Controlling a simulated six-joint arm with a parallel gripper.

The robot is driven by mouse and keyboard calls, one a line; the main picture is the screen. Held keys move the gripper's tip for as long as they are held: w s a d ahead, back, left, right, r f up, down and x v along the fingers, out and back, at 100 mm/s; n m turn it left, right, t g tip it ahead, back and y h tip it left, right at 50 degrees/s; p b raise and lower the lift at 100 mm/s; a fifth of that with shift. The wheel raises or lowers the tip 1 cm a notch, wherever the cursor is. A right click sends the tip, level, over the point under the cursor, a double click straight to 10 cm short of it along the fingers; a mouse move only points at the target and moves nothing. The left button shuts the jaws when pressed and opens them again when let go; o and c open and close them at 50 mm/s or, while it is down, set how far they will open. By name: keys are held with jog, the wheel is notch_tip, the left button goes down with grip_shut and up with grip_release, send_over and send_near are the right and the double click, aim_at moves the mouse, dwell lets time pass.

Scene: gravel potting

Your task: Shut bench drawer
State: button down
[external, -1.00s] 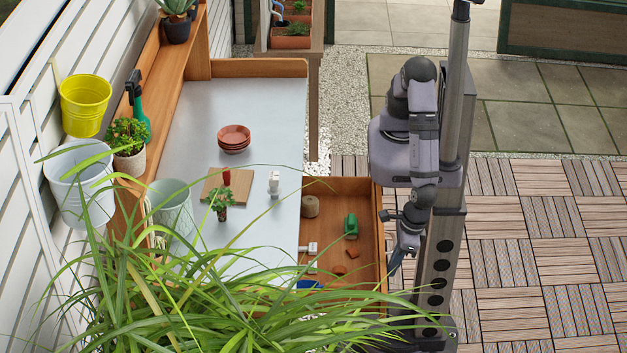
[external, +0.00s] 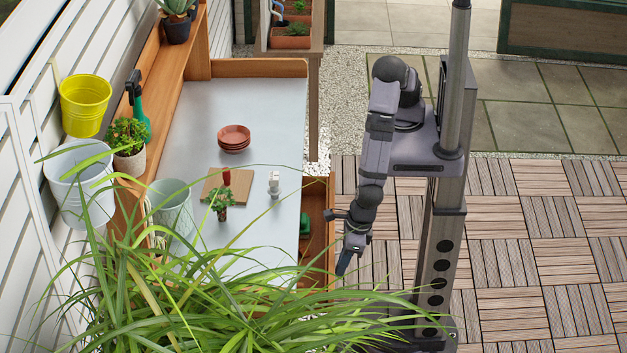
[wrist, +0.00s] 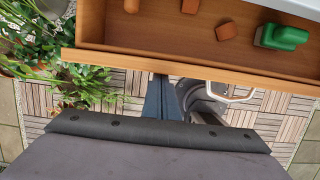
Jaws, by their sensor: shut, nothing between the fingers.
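The wooden bench drawer (external: 332,215) sticks out a short way from the right side of the bench, partly open. In the wrist view its front board (wrist: 250,77) runs across the picture, with a pale bar handle (wrist: 240,98) below it. My gripper (external: 342,268) is shut and empty, on the outer side of the drawer front. In the wrist view its fingertips (wrist: 161,80) are at the front board, left of the handle, and seem to touch it. Foliage hides the drawer's near end.
Inside the drawer are a green object (wrist: 282,37) and small terracotta pieces (wrist: 227,31). The metal benchtop (external: 200,110) holds stacked saucers (external: 234,136), a wooden board and a small plant. Long grass leaves (external: 200,300) fill the foreground. Wooden decking (external: 530,230) lies open to the right.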

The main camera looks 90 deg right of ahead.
jog(key=p, duration=0.2)
send_over(310, 280)
jog(key=shift+w, duration=0.1)
dwell(0.4)
